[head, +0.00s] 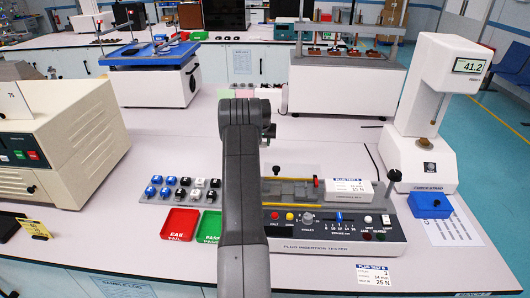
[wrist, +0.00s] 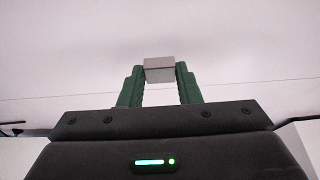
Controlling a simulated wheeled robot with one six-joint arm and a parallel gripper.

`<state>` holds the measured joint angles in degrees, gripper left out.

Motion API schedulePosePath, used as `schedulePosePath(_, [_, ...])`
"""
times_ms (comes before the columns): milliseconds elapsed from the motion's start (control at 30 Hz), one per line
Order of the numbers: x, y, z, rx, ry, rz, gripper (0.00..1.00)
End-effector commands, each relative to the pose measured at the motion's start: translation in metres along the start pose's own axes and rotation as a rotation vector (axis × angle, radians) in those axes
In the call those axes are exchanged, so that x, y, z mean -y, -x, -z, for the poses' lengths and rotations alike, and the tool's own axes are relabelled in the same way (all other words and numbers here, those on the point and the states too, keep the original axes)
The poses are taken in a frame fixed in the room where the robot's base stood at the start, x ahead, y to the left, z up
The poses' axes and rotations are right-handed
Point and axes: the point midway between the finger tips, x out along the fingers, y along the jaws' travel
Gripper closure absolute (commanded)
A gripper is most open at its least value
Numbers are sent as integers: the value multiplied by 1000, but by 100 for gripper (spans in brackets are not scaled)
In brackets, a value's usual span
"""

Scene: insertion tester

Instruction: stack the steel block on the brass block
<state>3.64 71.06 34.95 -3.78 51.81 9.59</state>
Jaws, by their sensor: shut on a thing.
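My gripper (wrist: 160,76) is shut on a plain grey block, the steel block (wrist: 159,66), held between its two green fingers in the wrist view. The block shows at the fingertips, with a pale, blurred surface beyond it. In the head view my arm rises in front of the bench and hides the gripper and the block. I cannot make out the brass block in either view; my arm may cover it.
The plug insertion tester (head: 330,229) stands right of my arm, with a white box (head: 348,193) on it. A red tray (head: 180,223) and a green tray (head: 209,227) lie to the left. A force gauge stand (head: 418,160) and blue box (head: 430,205) stand right.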

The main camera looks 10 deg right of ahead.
Motion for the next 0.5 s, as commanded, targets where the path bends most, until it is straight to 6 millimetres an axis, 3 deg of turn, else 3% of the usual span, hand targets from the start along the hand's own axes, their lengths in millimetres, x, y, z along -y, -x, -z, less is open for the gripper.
schedulePosePath(500, [0, -49, -20, -1, 1, 0, 95])
